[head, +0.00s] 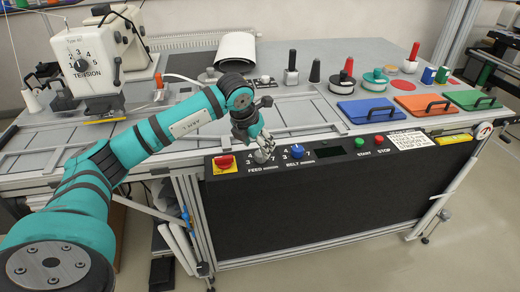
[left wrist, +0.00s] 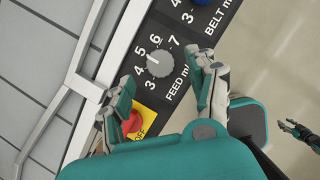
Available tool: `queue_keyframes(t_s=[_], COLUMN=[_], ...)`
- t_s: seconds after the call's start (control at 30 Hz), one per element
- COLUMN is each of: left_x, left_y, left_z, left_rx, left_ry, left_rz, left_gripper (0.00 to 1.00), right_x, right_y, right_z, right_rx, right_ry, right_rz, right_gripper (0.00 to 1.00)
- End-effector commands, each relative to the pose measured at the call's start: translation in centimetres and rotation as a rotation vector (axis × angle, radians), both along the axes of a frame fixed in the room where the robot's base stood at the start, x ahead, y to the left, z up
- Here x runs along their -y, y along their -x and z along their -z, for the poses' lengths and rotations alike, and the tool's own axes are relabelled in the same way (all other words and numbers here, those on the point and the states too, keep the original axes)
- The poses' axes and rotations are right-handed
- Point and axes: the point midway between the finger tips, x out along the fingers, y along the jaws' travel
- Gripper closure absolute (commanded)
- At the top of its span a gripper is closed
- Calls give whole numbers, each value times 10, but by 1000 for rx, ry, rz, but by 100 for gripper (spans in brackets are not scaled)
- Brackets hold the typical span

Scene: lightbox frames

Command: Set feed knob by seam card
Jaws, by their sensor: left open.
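The grey feed knob (head: 262,156) is on the black front panel, beside the blue belt knob (head: 297,151). In the left wrist view the feed knob (left wrist: 158,63) sits within a ring of numbers from 3 to 7; its exact setting is hard to tell. My left gripper (head: 256,142) is open just above it, its fingers spread on either side and apart from it, as the left wrist view (left wrist: 164,88) shows. A white card (head: 409,140) lies at the panel's right; its small lines of text are not clearly readable. My right gripper (left wrist: 298,133) shows at the wrist view's right edge.
A red stop button on a yellow plate (head: 223,164) is close left of the feed knob. Green start (head: 359,142) and red stop (head: 379,139) buttons are farther right. A sewing machine with a tension dial (head: 82,65) stands at back left; blue, orange and green lids lie at right.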

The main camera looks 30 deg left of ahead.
Motion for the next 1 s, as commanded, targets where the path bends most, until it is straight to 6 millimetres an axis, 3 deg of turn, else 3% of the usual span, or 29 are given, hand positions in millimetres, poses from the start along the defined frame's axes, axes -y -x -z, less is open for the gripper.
queue_keyframes(t_s=[0.1, 0.3, 0.63, 1.0], left_x=[0, 0, 0, 0], left_y=[-7, -15, -16, -16], left_z=[19, 36, 40, 40], left_rx=[-3, -1, 0, 0], left_ry=[1, 0, 0, 0], left_rz=[-2, 0, 0, 0], left_gripper=[42, 42, 42, 89], right_x=[0, 0, 0, 1], right_y=[0, 0, 0, 0], right_z=[-5, -7, -7, -7], right_rx=[0, 0, 0, 0], right_ry=[0, 0, 1, 1], right_rz=[0, 0, 1, 0], right_gripper=[60, 60, 60, 60])
